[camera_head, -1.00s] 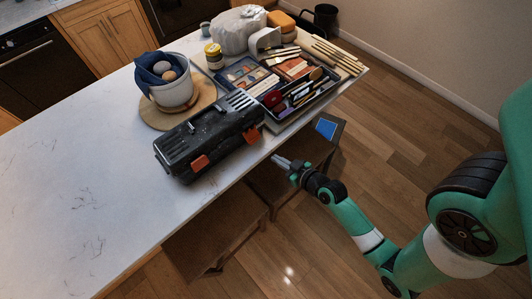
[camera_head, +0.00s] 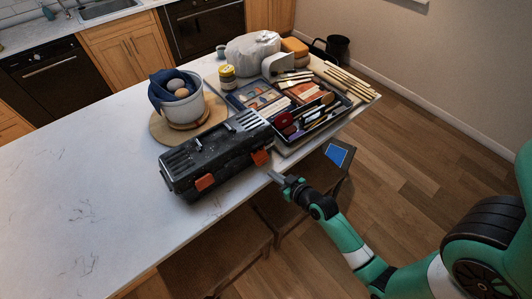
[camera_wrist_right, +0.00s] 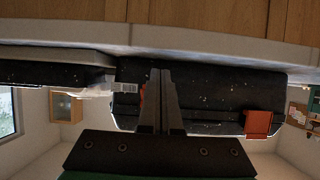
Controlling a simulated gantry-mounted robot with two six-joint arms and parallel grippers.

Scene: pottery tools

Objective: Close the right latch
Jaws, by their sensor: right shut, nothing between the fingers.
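The black toolbox (camera_head: 183,178) lies closed-lidded near the front edge of the counter, with two orange latches on its front. The right latch (camera_head: 261,157) is at its right end, and the left latch (camera_head: 205,182) is further left. My right gripper (camera_head: 270,173) is shut and empty, its tip just in front of and below the right latch. In the upside-down right wrist view, the gripper's fingers (camera_wrist_right: 160,72) overlap the toolbox (camera_wrist_right: 210,95) and partly hide the right latch (camera_wrist_right: 142,98). Contact cannot be told. The left latch (camera_wrist_right: 258,124) is clear there. My left gripper is out of view.
A tool tray (camera_head: 340,108) with brushes and tools stands right of the toolbox. Behind the box, a grey-white pot (camera_head: 184,109) sits on a round wooden board (camera_head: 159,130). The counter (camera_head: 80,190) is clear on the left. A stool with a blue patch (camera_head: 337,154) stands below the edge.

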